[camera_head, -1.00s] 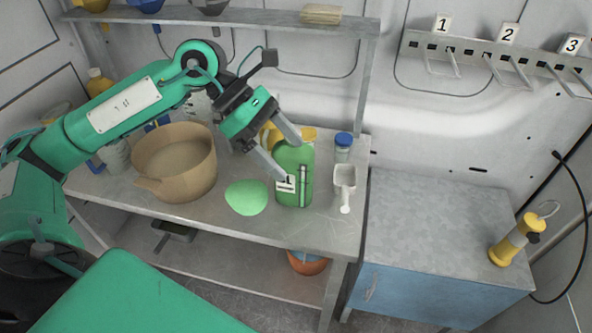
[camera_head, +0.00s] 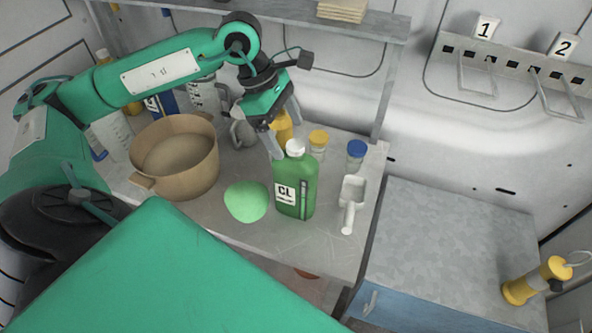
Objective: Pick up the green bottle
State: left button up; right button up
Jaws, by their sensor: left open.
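The green bottle (camera_head: 296,188) stands upright on the metal table, with a white cap and a white label marked "CL". My left gripper (camera_head: 287,138) is open and points down just behind and above the bottle. One finger shows at the left of the bottle's cap, the other further right and higher. The jaws are empty, and I cannot tell whether a finger touches the bottle. My right gripper is not in view.
A light green rounded object (camera_head: 246,201) lies left of the bottle, and a tan pot (camera_head: 174,157) further left. A white scoop (camera_head: 350,203) lies to the right. Jars with a yellow lid (camera_head: 318,138) and a blue lid (camera_head: 356,152) stand behind. A shelf (camera_head: 378,27) runs above.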

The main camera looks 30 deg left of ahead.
aim_at(291, 143)
pick_arm(q)
jog(key=x, duration=0.2)
jog(key=shift+w+d+f, duration=0.1)
jog(key=shift+w+f, duration=0.1)
jog(key=shift+f, duration=0.1)
jog(key=shift+p+x, duration=0.75)
jog(key=shift+p, duration=0.1)
jog(key=p+x, duration=0.1)
jog(key=x, duration=0.2)
jog(key=shift+s+f+p, duration=0.2)
jog(key=shift+s+p, duration=0.15)
jog(key=shift+d+f, duration=0.15)
jog(key=shift+f, duration=0.3)
jog(key=shift+w+r, duration=0.1)
grip_shut()
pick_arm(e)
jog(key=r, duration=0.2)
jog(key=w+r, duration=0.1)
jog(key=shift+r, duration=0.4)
